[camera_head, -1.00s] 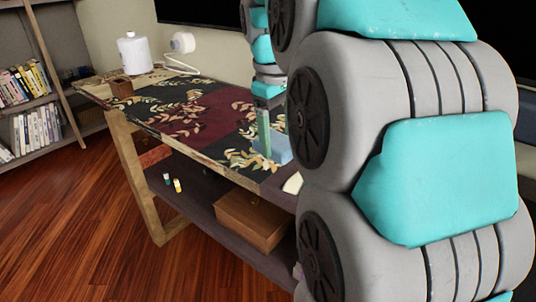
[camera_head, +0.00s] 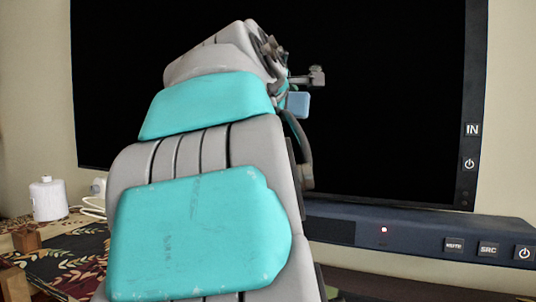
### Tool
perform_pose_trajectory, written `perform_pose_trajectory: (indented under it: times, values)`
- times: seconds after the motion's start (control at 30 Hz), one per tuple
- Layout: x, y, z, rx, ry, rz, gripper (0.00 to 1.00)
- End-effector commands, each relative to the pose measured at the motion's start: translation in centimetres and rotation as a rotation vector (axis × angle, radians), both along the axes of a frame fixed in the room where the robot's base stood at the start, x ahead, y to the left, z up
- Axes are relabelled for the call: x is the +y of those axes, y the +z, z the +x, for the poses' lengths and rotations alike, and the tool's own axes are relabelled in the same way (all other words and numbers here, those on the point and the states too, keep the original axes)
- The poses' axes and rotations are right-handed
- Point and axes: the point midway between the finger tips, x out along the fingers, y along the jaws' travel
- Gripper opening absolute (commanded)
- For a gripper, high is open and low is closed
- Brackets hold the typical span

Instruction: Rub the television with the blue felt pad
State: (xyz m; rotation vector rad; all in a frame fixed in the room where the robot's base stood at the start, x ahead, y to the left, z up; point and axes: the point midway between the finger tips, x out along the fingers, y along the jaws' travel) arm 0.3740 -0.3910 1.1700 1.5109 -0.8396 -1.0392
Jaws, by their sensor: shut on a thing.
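The television (camera_head: 400,100) is a large black screen that fills most of the view, with buttons on its right frame. My arm reaches up in front of it and covers its left middle part. My gripper (camera_head: 292,92) is partly hidden behind my arm, in front of the screen. It is shut on the blue felt pad (camera_head: 299,105), a small light blue block whose visible side shows just right of my arm. I cannot tell whether the pad touches the screen or is apart from it.
A dark soundbar (camera_head: 420,237) with buttons and a red light lies below the screen. A white bottle (camera_head: 47,199) and a white cable (camera_head: 92,207) stand at left on the patterned cloth (camera_head: 72,256), near a brown wooden object (camera_head: 22,240).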

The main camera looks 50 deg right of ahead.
Motion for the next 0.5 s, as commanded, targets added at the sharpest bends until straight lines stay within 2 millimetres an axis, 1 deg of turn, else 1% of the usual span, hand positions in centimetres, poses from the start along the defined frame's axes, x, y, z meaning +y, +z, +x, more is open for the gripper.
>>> perform_pose_trajectory:
  times: [0.03,0.1,0.2,0.33,0.5]
  values:
    - [-0.4,1.9,-0.6,-0.017,-0.009,-0.04,0.29]
    - [-0.5,4.1,-1.1,-0.035,-0.016,-0.086,0.29]
    - [-0.5,6.4,-1.7,-0.052,-0.028,-0.131,0.29]
    - [-0.4,8.0,-2.1,-0.064,-0.037,-0.16,0.29]
    - [-0.7,8.5,-2.0,-0.066,-0.039,-0.168,0.29]
